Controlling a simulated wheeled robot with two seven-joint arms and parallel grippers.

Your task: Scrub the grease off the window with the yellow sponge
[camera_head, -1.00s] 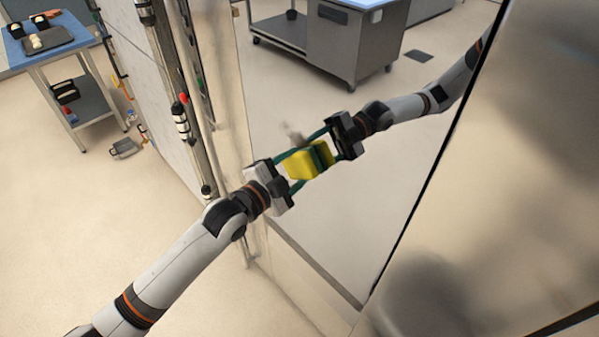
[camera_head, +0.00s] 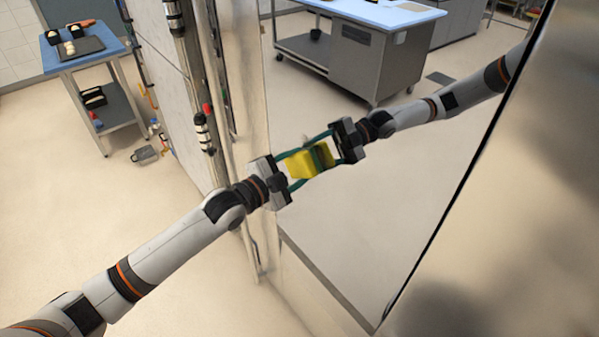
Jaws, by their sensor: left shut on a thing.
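The window (camera_head: 385,215) is a tall, reflective pane running from the middle to the right. My left gripper (camera_head: 290,171), with green fingers, is shut on the yellow sponge (camera_head: 301,165). The sponge's dark green face is turned to the pane and is touching it or very close. The arm and gripper coming from the upper right look like the reflection of my left arm in the glass. A small greyish smudge (camera_head: 307,140) shows just above the sponge; the sponge may hide more of it. My right gripper is not in view.
A steel frame with pipes and a red-tipped fitting (camera_head: 204,120) stands left of the pane. A blue-topped table (camera_head: 62,61) with a dark tray is at the far left. A blue-topped steel counter (camera_head: 350,60) shows in the pane. The floor at left is mostly clear.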

